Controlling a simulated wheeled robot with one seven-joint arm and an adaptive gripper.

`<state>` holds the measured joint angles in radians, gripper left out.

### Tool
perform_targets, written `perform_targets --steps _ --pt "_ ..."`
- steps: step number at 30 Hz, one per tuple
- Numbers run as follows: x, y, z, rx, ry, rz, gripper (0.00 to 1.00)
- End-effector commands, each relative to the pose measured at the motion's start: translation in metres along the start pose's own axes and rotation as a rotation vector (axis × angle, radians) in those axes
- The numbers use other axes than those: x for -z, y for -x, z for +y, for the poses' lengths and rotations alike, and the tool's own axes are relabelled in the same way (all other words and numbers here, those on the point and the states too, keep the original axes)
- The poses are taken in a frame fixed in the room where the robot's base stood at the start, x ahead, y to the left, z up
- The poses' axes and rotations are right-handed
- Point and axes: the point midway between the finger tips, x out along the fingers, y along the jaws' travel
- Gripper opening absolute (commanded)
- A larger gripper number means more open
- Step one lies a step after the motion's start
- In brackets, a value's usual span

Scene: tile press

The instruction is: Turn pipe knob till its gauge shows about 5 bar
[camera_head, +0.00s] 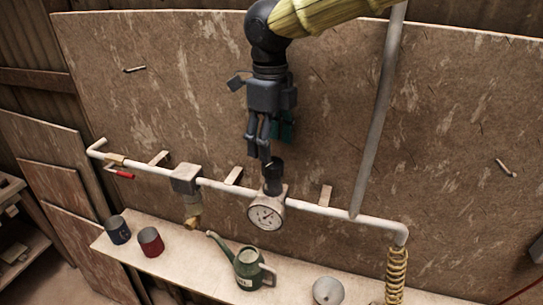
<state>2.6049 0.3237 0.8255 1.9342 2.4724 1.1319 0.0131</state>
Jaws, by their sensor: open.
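The gauge (265,217) is a round white dial on the white pipe (330,211), facing the camera. Its needle and numbers are too small to read surely. A dark knob (273,175) stands on top of the gauge's fitting, above the pipe. My gripper (262,150) points down from above, its fingers open and close over the knob's top. The fingertips partly overlap the knob in this view, so I cannot tell whether they touch it.
A shelf (185,262) below holds a blue mug (117,230), a red mug (151,242), a green watering can (248,268) and a pale round object (328,291). A red-handled valve (124,174) and a vertical pipe (382,110) flank the gauge. A board backs everything.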

Motion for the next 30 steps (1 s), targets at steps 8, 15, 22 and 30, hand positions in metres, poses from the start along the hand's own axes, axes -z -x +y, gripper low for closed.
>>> perform_targets --steps 8,15,22,30 --pt "0.003 -0.037 0.002 0.002 -0.001 0.001 0.63" --pt "0.001 -0.055 -0.001 -0.001 -0.001 0.0 0.63" --pt "0.001 -0.057 -0.001 0.0 -0.002 -0.001 0.63" --pt "0.001 -0.057 -0.001 -0.001 -0.002 -0.001 0.27"
